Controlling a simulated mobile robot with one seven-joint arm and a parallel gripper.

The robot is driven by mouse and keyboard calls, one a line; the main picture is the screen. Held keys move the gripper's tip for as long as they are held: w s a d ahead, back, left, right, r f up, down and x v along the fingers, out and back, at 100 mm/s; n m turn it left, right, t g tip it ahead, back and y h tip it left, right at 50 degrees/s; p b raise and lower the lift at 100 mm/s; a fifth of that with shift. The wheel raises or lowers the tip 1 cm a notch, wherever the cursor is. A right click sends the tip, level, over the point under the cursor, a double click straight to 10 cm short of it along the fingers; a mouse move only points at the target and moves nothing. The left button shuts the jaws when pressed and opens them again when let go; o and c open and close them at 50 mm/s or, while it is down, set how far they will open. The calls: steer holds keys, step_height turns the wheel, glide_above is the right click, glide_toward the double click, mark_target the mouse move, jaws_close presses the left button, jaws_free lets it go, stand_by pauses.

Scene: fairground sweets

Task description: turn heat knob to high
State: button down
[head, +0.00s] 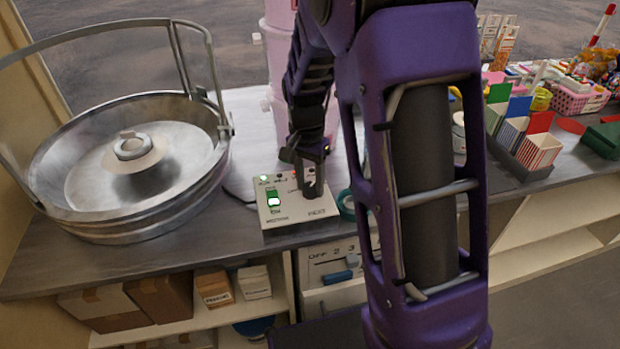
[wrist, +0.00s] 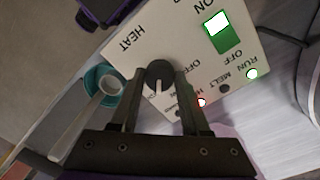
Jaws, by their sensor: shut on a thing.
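The heat knob (wrist: 157,72) is dark and round with a pale pointer mark, on a cream control box (head: 285,216) on the counter. The box also shows in the wrist view (wrist: 190,35), with "HEAT" printed beside the knob. My gripper (wrist: 161,80) is shut on the knob, one finger on each side. The pointer mark faces down the picture, towards the palm. The small labels near the fingers are partly hidden, so I cannot read the setting. In the head view my gripper (head: 312,186) stands on the box's right part and hides the knob.
A green lit switch (wrist: 222,34) sits beside the knob. A red lamp (wrist: 201,102) and a pale lamp (wrist: 251,73) glow. A big metal bowl (head: 75,222) stands left. A teal ring-shaped thing (wrist: 91,83) lies close to the box. Striped cartons (head: 540,150) stand far right.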

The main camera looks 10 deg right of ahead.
mark_target(308, 184)
steer(key=shift+m+p, duration=0.65)
steer(key=shift+m, duration=1.25)
steer(key=shift+c, duration=1.9)
jaws_free()
step_height(308, 184, up, 17)
steer(key=p, duration=0.2)
steer(key=shift+w+a+r, duration=0.2)
steer(key=shift+w, duration=0.2)
